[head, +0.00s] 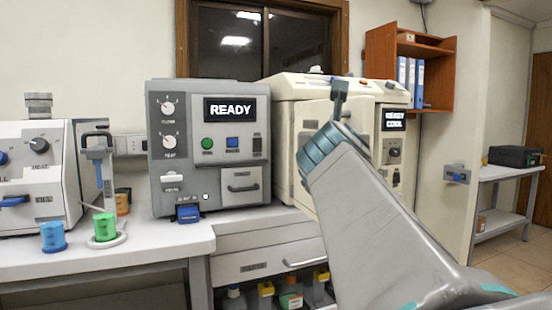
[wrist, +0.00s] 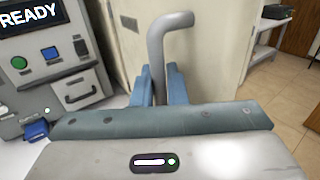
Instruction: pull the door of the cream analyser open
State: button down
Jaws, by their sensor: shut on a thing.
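The cream analyser (head: 293,92) stands on the bench right of the grey machine, its small display reading "READY COOL". Its door (head: 314,115) appears closed in the head view, though my arm hides much of its front. A grey bent bar handle (head: 339,92) stands out from the door; in the wrist view the handle (wrist: 160,48) rises between my blue fingers. My gripper (wrist: 161,80) is shut on the handle, one finger on each side.
A grey machine (head: 237,102) reading "READY" stands close on the left. Blue (head: 53,237) and green (head: 104,227) cups stand on the left bench. Drawers (head: 262,262) are below the analyser. Open floor (wrist: 275,110) shows at the right in the wrist view.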

jog(key=shift+a+b, duration=0.35)
jog(key=shift+b, duration=0.1)
jog(key=shift+s+r+h, duration=0.1)
jog(key=shift+h, duration=0.2)
jog(key=c, duration=1.8)
grip_release()
